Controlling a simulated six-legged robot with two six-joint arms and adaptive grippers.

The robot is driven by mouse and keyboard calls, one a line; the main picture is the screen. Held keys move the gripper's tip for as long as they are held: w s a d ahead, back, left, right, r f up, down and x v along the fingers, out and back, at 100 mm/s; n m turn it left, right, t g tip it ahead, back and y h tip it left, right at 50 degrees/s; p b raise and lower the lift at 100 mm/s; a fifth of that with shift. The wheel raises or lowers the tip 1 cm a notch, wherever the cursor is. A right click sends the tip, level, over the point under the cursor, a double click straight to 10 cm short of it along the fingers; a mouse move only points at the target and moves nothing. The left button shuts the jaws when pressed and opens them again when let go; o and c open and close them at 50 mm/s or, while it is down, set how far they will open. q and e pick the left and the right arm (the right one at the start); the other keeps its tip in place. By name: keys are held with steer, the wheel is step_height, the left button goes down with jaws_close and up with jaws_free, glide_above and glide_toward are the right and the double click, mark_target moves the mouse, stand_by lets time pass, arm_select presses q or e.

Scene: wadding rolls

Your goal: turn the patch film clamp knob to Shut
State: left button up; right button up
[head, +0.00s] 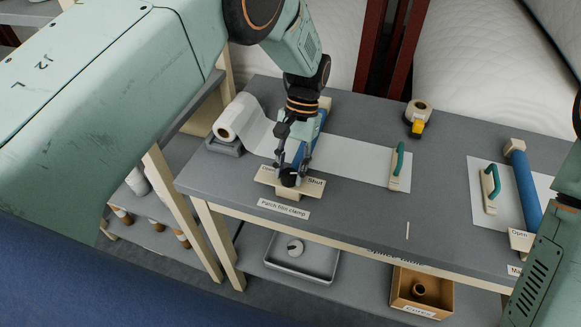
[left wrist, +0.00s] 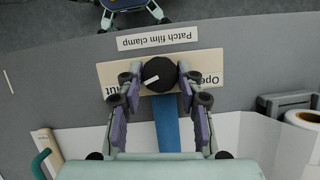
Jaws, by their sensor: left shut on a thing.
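The patch film clamp knob (left wrist: 160,74) is round and black with a short white mark, on a pale plate (left wrist: 112,73) at the table's front edge. In the left wrist view, upside down, the mark sits left of and below the knob's middle, on the side of the partly hidden Shut label (left wrist: 107,91). The Open label (left wrist: 210,80) is on the other side. In the head view Shut (head: 315,181) is to the right. My left gripper (head: 291,177) points down and is shut on the knob (head: 289,181). My right gripper is out of view.
A blue bar (head: 321,121) runs back from the plate across a white sheet (head: 345,158). A white roll (head: 231,128) is at left, a green-handled tool (head: 398,167) and tape dispenser (head: 417,119) at right. A second blue bar (head: 524,188) lies further right.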

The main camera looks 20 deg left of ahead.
arm_select(q)
steer(key=o, duration=1.2)
steer(key=v, duration=1.2)
steer(key=shift+s, duration=0.1)
steer(key=shift+s, duration=0.1)
